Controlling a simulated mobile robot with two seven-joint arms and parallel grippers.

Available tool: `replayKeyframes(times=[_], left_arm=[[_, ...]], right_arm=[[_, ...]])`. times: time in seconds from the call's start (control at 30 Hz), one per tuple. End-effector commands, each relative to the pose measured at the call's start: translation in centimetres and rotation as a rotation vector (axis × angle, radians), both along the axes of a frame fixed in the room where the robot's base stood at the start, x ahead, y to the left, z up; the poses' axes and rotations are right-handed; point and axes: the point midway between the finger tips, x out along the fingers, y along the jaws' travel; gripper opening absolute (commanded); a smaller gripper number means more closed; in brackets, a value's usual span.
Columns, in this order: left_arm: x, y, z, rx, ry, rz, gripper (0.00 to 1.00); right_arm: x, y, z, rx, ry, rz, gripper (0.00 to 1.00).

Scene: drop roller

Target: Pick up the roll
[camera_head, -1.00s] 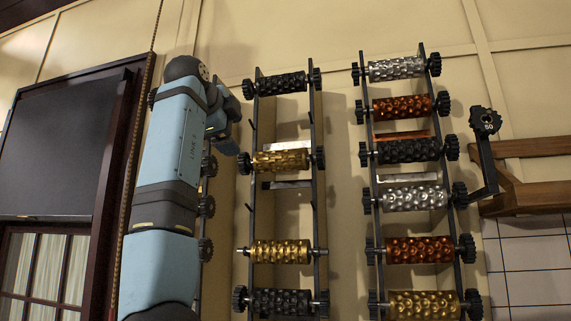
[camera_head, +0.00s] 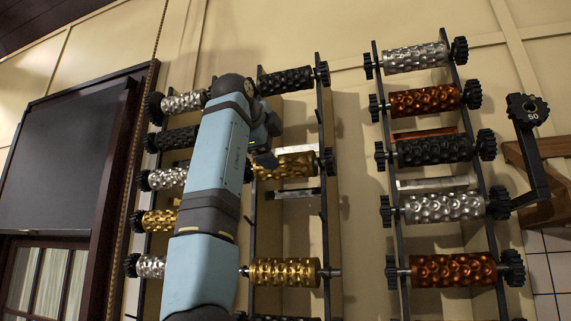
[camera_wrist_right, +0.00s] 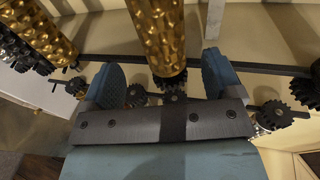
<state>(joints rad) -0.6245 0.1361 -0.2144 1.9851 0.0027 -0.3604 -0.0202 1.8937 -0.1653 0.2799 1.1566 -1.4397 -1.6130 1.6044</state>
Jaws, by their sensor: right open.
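Several textured rolls with black gear ends hang in columns on the wall rack; which one is the task's roll I cannot tell. My right gripper (camera_head: 264,160) is at the left end of a gold roll (camera_head: 292,166) in the middle column, hiding that end. In the right wrist view my right gripper (camera_wrist_right: 162,64) is open, with a blue finger on each side of the end of a gold roll (camera_wrist_right: 157,30). The roll lies between the fingers, with no clear contact visible. My left gripper is not in view.
Dark vertical rails (camera_head: 322,130) hold the rolls. A silver roll (camera_head: 415,57), a copper roll (camera_head: 424,100) and a black roll (camera_head: 434,150) hang to the right. A dark framed panel (camera_head: 75,150) is at left.

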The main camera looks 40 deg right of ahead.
Motion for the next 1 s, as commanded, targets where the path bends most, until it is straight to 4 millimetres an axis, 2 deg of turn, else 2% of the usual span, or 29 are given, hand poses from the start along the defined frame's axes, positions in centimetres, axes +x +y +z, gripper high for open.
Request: replayKeyframes(times=[0.1, 0.47, 0.6, 0.7, 0.97, 1.0], left_arm=[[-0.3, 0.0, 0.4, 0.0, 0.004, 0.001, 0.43], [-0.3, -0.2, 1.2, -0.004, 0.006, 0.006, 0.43], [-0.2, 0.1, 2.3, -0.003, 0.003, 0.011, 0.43], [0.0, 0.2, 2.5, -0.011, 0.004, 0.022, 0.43], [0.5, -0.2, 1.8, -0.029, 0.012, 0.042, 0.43], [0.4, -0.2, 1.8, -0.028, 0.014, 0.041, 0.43]], right_arm=[[0.8, -2.0, -0.4, 0.001, 0.002, -0.001, 0.84], [2.0, -4.2, -1.0, 0.001, 0.002, -0.001, 0.84], [3.2, -6.0, -1.4, 0.001, 0.002, -0.002, 0.84], [3.6, -7.2, -1.9, 0.001, 0.002, -0.001, 0.84], [3.8, -7.7, -2.2, -0.001, 0.001, 0.0, 0.84], [3.8, -7.7, -2.2, -0.001, 0.001, 0.0, 0.78]])
